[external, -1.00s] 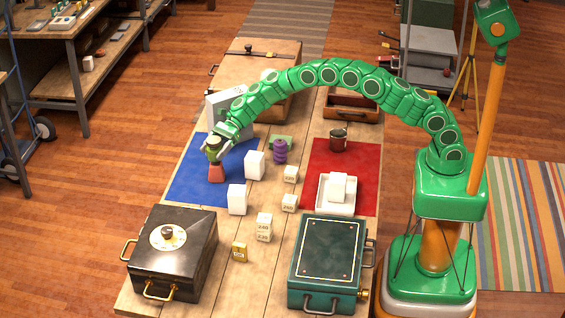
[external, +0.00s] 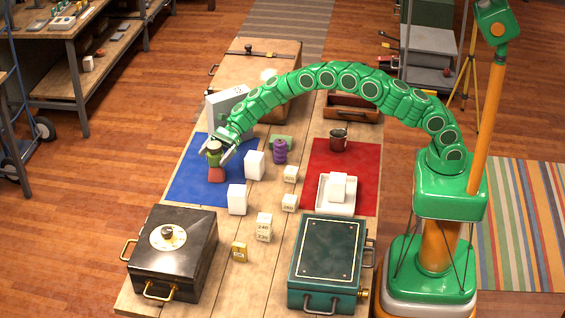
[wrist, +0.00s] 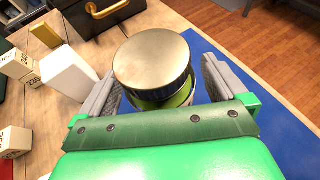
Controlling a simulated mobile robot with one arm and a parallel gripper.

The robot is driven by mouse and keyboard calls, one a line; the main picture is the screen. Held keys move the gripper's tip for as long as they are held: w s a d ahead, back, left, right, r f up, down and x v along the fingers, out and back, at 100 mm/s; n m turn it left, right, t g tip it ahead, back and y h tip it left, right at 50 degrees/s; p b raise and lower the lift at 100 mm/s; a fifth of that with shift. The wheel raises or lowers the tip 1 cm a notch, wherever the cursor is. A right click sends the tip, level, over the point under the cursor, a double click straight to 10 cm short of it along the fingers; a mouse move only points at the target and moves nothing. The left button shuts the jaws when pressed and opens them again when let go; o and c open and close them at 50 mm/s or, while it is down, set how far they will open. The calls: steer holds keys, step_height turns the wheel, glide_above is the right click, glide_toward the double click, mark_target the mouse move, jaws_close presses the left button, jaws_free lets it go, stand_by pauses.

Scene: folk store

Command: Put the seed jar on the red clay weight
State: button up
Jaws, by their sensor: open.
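The jaws are open. The weight is hidden under the jar in the wrist view.
White blocks (external: 255,165) stand just right of the gripper, and a purple stacked piece (external: 280,151) is beyond them. A red mat (external: 361,165) holds a mug (external: 338,140) and a white tray (external: 325,206). A black case (external: 195,270) is at the front left.

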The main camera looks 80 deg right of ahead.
steer(key=v, duration=0.7)
steer(key=shift+s+d+r, duration=0.15)
steer(key=shift+d+r, duration=0.05)
steer(key=shift+d, duration=0.05)
